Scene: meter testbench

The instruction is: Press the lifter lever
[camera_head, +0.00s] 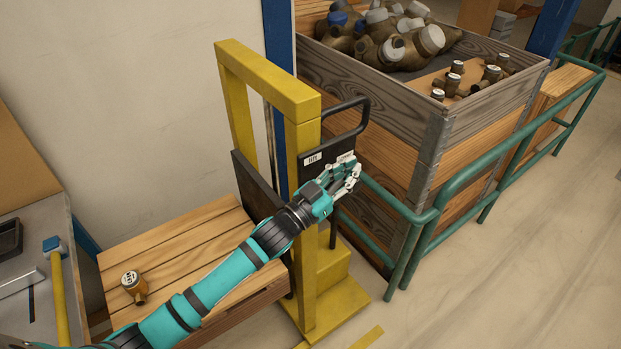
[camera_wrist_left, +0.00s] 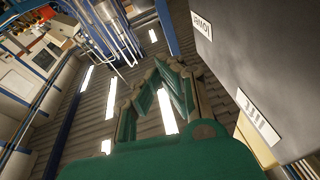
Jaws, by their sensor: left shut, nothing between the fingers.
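The yellow lifter (camera_head: 268,90) stands against a wooden platform, with a black loop handle (camera_head: 366,103) on its right side. Its dark panel carries a white label (camera_head: 313,158) and a second label, partly behind my left gripper (camera_head: 350,173). My left gripper is shut and empty, right in front of the panel's lower part. I cannot make out a separate lever; the hand may hide it. In the left wrist view the green-grey fingers (camera_wrist_left: 160,100) meet in front of open room, and the dark panel (camera_wrist_left: 240,55) with two labels is beside them on the right. My right gripper is not in view.
A wooden crate (camera_head: 350,72) of brass meters stands right of the lifter, behind a green rail (camera_head: 455,190). One small meter (camera_head: 133,286) sits on the wooden platform (camera_head: 185,240). A workbench with a yellow-handled hammer (camera_head: 58,285) is at the left edge. The floor at right is clear.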

